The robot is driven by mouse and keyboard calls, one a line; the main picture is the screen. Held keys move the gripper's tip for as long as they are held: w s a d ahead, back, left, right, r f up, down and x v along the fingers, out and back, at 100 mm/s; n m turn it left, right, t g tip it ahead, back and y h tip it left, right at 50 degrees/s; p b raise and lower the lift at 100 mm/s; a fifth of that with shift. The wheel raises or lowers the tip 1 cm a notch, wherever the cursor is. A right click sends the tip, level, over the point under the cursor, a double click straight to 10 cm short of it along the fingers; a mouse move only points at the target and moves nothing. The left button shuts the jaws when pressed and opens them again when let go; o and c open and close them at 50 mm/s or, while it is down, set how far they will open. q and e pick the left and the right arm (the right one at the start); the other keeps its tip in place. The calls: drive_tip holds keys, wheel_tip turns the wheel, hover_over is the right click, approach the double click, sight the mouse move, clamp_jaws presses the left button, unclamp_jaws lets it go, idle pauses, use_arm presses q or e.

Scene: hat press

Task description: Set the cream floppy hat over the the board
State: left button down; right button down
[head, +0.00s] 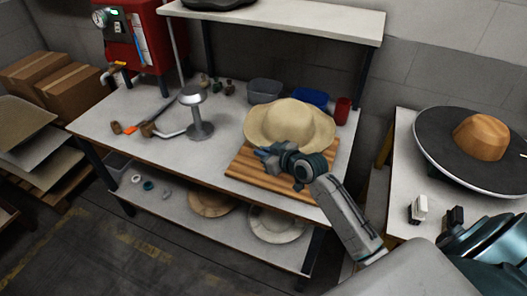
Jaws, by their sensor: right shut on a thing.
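The cream floppy hat (291,115) is at the right part of the work table, crown up with a wavy brim. The striped wooden board (245,170) lies flat at the table's front right. The hat covers the board's back part, and I cannot tell whether its brim touches the board. My right gripper (266,152) is shut on the hat's near brim, above the board. The gripper and wrist hide part of the brim and board.
A metal stand (198,115) is left of the board. A grey bin (264,91), a blue bowl (310,97) and a red cup (343,110) stand behind the hat. A raised shelf (290,20) crosses the back. A black-brimmed hat (481,137) lies on the right table.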

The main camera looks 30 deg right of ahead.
sight(264, 181)
drive_tip(key=shift+f+b, duration=1.25)
drive_tip(key=shift+f, duration=0.65)
wheel_tip(264, 181, down, 4)
drive_tip(key=b, duration=0.3)
drive_tip(key=shift+f+b, duration=0.7)
drive_tip(key=shift+f, duration=0.25)
drive_tip(key=shift+f+b, duration=0.5)
drive_tip(key=shift+f, duration=0.1)
drive_tip(key=c, duration=1.4)
unclamp_jaws()
drive_tip(key=shift+c, duration=0.2)
drive_tip(key=shift+s, duration=0.1)
